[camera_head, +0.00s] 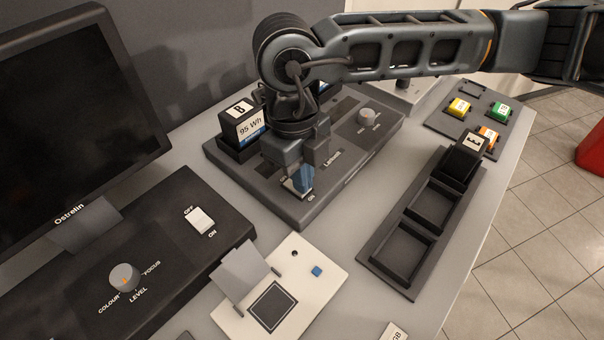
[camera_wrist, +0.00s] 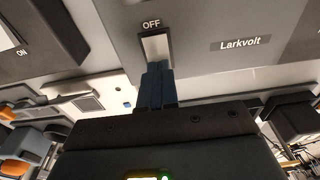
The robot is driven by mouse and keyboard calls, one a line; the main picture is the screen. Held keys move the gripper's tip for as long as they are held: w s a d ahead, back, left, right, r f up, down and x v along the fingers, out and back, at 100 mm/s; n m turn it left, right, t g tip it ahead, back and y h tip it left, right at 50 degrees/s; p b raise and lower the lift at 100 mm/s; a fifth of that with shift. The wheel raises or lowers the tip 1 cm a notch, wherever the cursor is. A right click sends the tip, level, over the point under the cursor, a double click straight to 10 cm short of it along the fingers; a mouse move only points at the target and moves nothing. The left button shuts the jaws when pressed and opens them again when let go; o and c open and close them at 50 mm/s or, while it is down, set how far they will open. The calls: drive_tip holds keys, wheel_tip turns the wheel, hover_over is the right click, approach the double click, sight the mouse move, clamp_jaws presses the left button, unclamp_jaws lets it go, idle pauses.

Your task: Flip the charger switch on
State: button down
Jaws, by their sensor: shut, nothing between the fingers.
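The charger is a dark grey unit marked Larkvolt (camera_head: 345,185), on the table behind the cream panel. Its white rocker switch (camera_head: 290,187) sits near the front left edge, between OFF and ON labels. It also shows in the wrist view (camera_wrist: 154,46), with OFF above it. My gripper (camera_head: 303,178) points down over the switch, with its blue fingers shut and empty. In the wrist view the fingertips (camera_wrist: 157,72) overlap the switch's end away from OFF. They hide that end and the ON label there. I cannot tell whether they touch it or which way it is tipped.
Battery B (camera_head: 240,125) stands at the charger's left, and a knob (camera_head: 367,116) at its right. A monitor console (camera_head: 170,240) with another switch (camera_head: 200,220) is at left. The cream panel (camera_head: 325,290) is in front. A tray (camera_head: 375,255) holding block E (camera_head: 466,155) is at right.

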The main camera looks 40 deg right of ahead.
drive_tip(key=b, duration=0.2)
drive_tip(key=f+t+b, duration=0.1)
drive_tip(key=shift+s+f+b, duration=0.25)
drive_tip(key=shift+f+b, duration=0.05)
drive_tip(key=shift+b, duration=0.05)
drive_tip(key=shift+r+p, duration=0.4)
drive_tip(key=shift+f, duration=0.15)
drive_tip(key=shift+w, duration=0.1)
drive_tip(key=shift+w+a+b, duration=0.15)
drive_tip(key=shift+w+b, duration=0.2)
drive_tip(key=shift+w, duration=0.25)
drive_tip(key=shift+w+r, duration=0.1)
drive_tip(key=shift+r, duration=0.1)
drive_tip(key=shift+w+r, duration=0.1)
